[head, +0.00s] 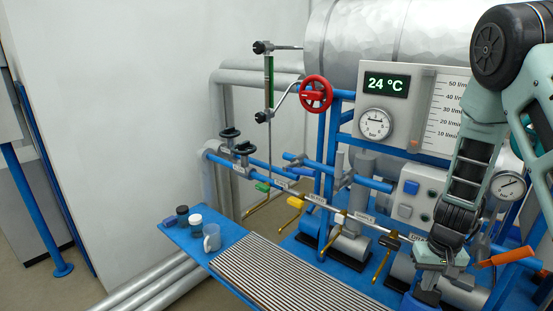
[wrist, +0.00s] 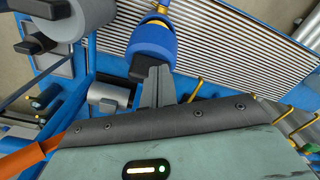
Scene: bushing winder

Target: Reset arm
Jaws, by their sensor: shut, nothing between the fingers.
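My arm hangs down at the right of the head view, with my gripper (head: 427,297) low over the blue machine, pointing down. In the wrist view the two dark fingers of my gripper (wrist: 157,72) lie together with no gap, and nothing is held. A blue cylindrical part with a brass tip (wrist: 150,42) shows just beyond the fingertips in the wrist view. I cannot tell whether the fingers touch it. An orange handle (head: 505,257) sticks out to the right of my gripper, and an orange bar also shows at the lower left of the wrist view (wrist: 30,158).
A ribbed grey mat (head: 290,275) lies on a blue bench, left of my gripper. A mug (head: 212,238) and small jars (head: 195,222) stand at its far end. Blue pipes, a red handwheel (head: 316,94) and a gauge panel (head: 400,130) stand behind. The floor at left is mostly clear.

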